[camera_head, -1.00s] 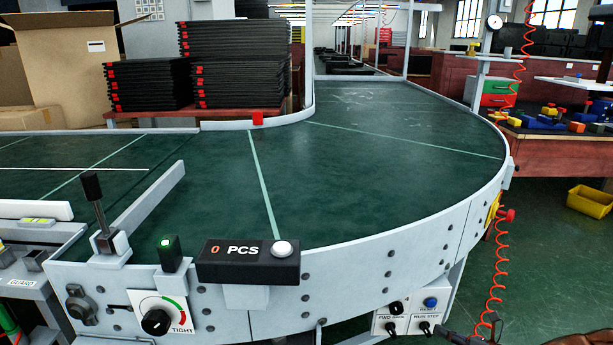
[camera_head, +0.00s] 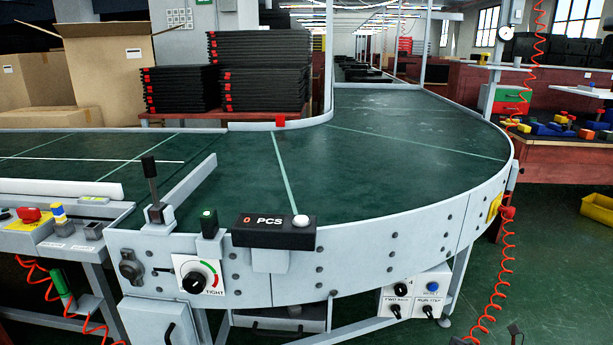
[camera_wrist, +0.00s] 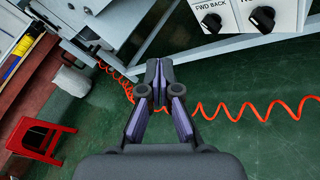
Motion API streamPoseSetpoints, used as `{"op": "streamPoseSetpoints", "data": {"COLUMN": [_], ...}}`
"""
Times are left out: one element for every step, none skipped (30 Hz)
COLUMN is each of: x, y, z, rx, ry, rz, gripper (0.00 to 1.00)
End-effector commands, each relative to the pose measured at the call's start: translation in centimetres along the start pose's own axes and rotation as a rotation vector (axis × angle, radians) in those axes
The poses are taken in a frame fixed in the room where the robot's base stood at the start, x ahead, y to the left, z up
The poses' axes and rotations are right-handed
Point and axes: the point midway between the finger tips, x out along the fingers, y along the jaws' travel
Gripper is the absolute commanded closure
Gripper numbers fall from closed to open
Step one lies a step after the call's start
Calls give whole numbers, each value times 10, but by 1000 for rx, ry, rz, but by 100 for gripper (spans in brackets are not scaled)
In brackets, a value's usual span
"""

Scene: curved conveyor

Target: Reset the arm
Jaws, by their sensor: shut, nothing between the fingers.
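My gripper (camera_wrist: 159,82) shows in the wrist view with its fingers together and nothing between them. It points down over the green floor, with a coiled red cord (camera_wrist: 262,108) behind the fingers. The control box with the FWD BACK knob (camera_wrist: 211,22) is at the upper right of that view, apart from the gripper. In the head view my gripper is not clearly visible; a small dark part shows at the bottom right edge. The curved conveyor (camera_head: 400,140) has a bare green belt.
A counter box reading 0 PCS (camera_head: 262,230), a lever (camera_head: 151,185) and a TIGHT knob (camera_head: 194,281) are on the conveyor's near side. A red stool (camera_wrist: 40,138) stands on the floor. Stacked black trays (camera_head: 262,75) and cartons (camera_head: 105,75) are behind. Floor at lower right is mostly open.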

Motion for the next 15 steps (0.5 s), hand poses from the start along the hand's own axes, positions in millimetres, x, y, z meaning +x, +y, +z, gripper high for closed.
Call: {"op": "streamPoseSetpoints", "data": {"x": [5,8,13,16,18,22,25,28,33,36,39,44,48,52,58], "y": [9,13,20,25,30,38,44,50,58,65,73,84,94,104,120], "z": [7,9,14,17,20,26,30,34,39,42,46,52,58,63,71], "rx": [-16,-26,-41,-52,-64,-82,-97,-111,-131,-147,-165,-191,-211,-235,-270], "ry": [8,12,20,25,29,36,41,47,55,63,71,82,90,99,113], "rz": [16,25,39,49,59,74,84,96,112,125,140,160,177,196,224], "gripper": [100,100,100,100,100,100,100,100,100,100,100,100,100,100,100]}}
